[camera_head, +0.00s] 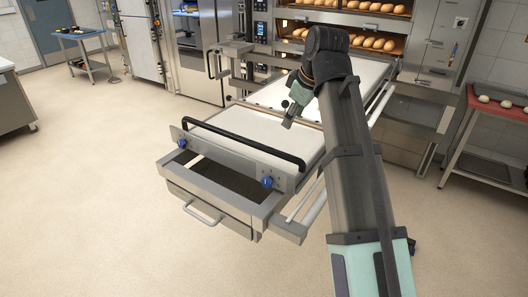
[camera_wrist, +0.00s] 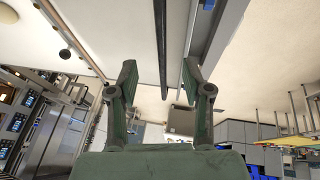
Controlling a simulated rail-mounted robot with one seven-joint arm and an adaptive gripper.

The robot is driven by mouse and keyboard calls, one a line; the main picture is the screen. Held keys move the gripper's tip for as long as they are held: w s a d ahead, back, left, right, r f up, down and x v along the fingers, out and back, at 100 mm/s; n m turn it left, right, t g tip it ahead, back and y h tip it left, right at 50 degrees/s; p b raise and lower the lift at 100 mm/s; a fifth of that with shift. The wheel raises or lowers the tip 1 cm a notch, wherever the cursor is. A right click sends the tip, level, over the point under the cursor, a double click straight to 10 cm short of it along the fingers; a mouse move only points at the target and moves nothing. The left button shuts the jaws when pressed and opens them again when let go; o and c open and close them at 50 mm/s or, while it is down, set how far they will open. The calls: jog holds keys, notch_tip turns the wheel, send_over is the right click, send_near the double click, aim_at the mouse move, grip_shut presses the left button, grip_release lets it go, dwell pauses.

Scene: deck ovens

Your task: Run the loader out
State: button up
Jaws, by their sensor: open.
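The loader (camera_head: 262,130) is a long flat unit with a white belt, standing in front of the deck ovens. A black handle bar (camera_head: 240,138) runs across its front panel (camera_head: 225,155), which has two blue knobs (camera_head: 267,182). My gripper (camera_head: 288,124) is open and empty above the belt, behind the handle's right part. In the wrist view my gripper (camera_wrist: 158,72) has its two fingers apart. The dark handle bar (camera_wrist: 161,45) appears between them, beside the grey panel (camera_wrist: 215,30). I see no contact, and the distance to the bar is hard to tell.
Ovens with bread loaves (camera_head: 372,43) stand behind the loader. A red-topped table (camera_head: 500,110) with dough pieces is at the right. A steel counter (camera_head: 12,100) and a blue trolley (camera_head: 82,35) are at the left. The floor (camera_head: 90,190) before the loader is clear.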

jog(key=p, duration=0.3)
send_near(275, 150)
jog(key=x, duration=0.9)
jog(key=shift+f, duration=0.1)
grip_shut()
